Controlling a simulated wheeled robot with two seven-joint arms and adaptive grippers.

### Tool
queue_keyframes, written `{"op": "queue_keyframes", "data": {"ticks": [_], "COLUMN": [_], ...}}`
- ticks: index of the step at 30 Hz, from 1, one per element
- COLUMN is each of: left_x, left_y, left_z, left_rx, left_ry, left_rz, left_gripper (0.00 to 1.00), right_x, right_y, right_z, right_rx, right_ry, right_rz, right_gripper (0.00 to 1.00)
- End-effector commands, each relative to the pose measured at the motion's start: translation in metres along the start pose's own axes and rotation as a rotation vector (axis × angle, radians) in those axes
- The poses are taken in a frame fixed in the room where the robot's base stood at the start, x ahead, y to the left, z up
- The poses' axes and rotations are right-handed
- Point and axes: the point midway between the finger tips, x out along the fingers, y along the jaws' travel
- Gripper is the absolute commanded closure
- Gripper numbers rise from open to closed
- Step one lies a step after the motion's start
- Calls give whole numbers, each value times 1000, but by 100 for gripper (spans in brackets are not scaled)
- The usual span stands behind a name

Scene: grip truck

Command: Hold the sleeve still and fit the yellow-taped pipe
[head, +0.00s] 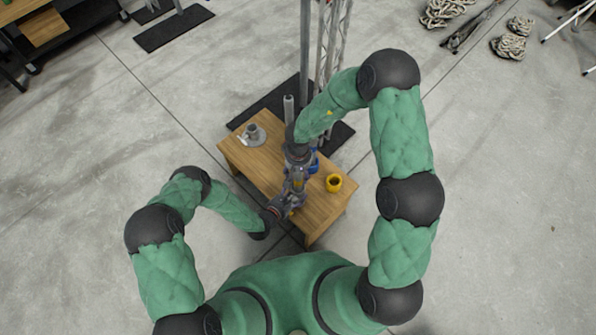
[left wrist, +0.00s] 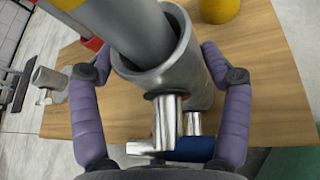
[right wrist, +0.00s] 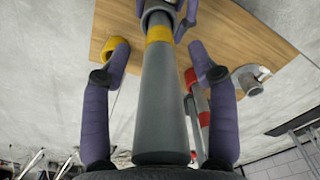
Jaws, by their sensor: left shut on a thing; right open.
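The grey metal sleeve (left wrist: 185,75) stands over the table, with clamp-like metal fittings (left wrist: 168,122) on its near side. My left gripper (left wrist: 160,65) is shut on it, one finger on each side. The yellow-taped pipe (left wrist: 128,28) sits with its lower end inside the sleeve's mouth, slightly tilted, with a gap showing around it. In the right wrist view the pipe (right wrist: 161,100) runs between the fingers of my right gripper (right wrist: 158,55), which are open and apart from it. Its yellow band (right wrist: 159,34) is just outside the sleeve (right wrist: 160,8). In the head view my arms hide most of this.
The wooden table (head: 330,210) carries a yellow cup (head: 334,183) at the right and a grey round-based holder (head: 254,135) at the left. A red-banded pole (right wrist: 203,105) stands close beside the pipe. A metal truss (head: 333,45) and dark mats (head: 265,100) are behind the table.

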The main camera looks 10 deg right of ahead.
Motion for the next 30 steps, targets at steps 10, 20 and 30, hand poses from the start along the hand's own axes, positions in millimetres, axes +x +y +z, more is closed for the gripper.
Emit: {"op": "queue_keyframes", "data": {"ticks": [10,20,30], "left_x": [0,0,0], "left_y": [1,1,1], "left_z": [0,0,0], "left_rx": [0,0,0], "left_ry": [1,0,0], "left_rz": [2,2,2], "left_gripper": [81,81,81], "right_x": [-45,-103,-120], "right_y": [0,0,0], "right_z": [-2,-1,0], "right_rx": [1,0,0], "right_ry": [7,4,0], "right_rz": [0,0,0], "right_gripper": [40,40,40]}}
